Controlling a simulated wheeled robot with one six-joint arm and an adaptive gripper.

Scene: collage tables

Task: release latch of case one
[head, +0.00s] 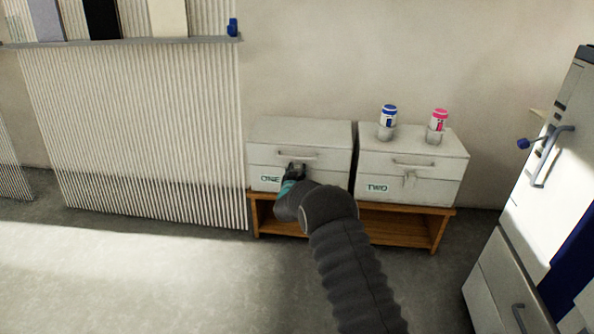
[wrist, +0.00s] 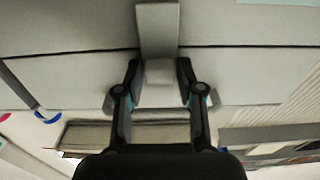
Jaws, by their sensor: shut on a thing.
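Case one (head: 318,135) is a pale grey box labelled "ONE" on a low wooden bench. Its lid looks closed, with a bar handle across the front. My gripper (head: 293,170) is at its front, below the handle, and hides the latch in the head view. In the wrist view, which looks upside down, the grey latch (wrist: 158,28) runs across the lid seam. My gripper (wrist: 159,72) has its two fingers on either side of the latch's end block and is shut on it. I cannot tell whether the latch is still hooked.
Case two (head: 443,150) stands to the right, with its own latch (head: 409,179). A blue-lidded jar (head: 388,118) and a pink-lidded jar (head: 439,121) stand on it. The wooden bench (head: 400,228) carries both cases. A white cabinet (head: 520,190) is far right. Floor at left is clear.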

